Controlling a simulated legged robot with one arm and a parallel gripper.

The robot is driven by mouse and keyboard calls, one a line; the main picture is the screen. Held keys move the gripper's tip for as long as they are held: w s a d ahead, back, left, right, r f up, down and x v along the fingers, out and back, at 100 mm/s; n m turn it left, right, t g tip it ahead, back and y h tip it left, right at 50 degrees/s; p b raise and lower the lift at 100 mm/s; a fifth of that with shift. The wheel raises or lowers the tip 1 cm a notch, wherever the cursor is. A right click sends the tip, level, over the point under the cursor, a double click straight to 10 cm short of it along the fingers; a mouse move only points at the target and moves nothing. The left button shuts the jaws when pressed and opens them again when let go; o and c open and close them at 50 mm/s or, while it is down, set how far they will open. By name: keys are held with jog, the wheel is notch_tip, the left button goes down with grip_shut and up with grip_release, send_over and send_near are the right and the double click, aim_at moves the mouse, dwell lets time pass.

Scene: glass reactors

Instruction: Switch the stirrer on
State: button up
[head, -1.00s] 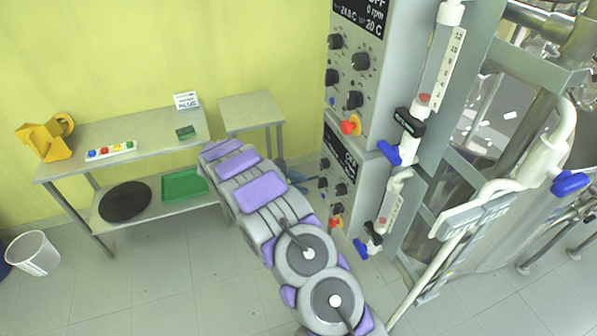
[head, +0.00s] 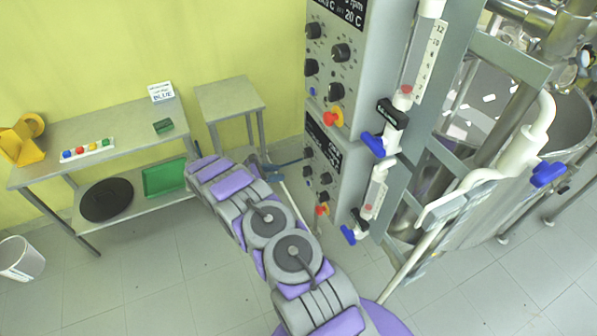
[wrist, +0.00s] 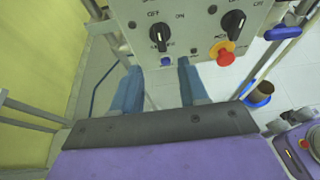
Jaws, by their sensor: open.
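The lower control box (head: 322,170) has a dark display, several black knobs and a red stop button (head: 322,210). A similar upper box (head: 335,70) stands above it. In the wrist view a grey panel shows a black knob (wrist: 159,37) marked OFF and ON, a second black knob (wrist: 232,24), a red button (wrist: 225,55) on a yellow ring and a small blue button (wrist: 166,61). I cannot tell which knob is the stirrer's. My gripper (wrist: 158,82) is open and empty, its blue fingers apart below the first knob. In the head view it (head: 288,163) is left of the lower box.
Blue-handled valves (head: 373,144) and glass tubes stand right of the boxes, before a steel reactor (head: 480,185). A table (head: 120,125) with coloured buttons, a yellow object and a card stands left. A small table (head: 228,95) stands behind my arm.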

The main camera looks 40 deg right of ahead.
aim_at(303, 171)
jog(key=x, duration=1.1)
jog(key=shift+d, duration=0.1)
jog(key=shift+r, duration=0.1)
grip_shut()
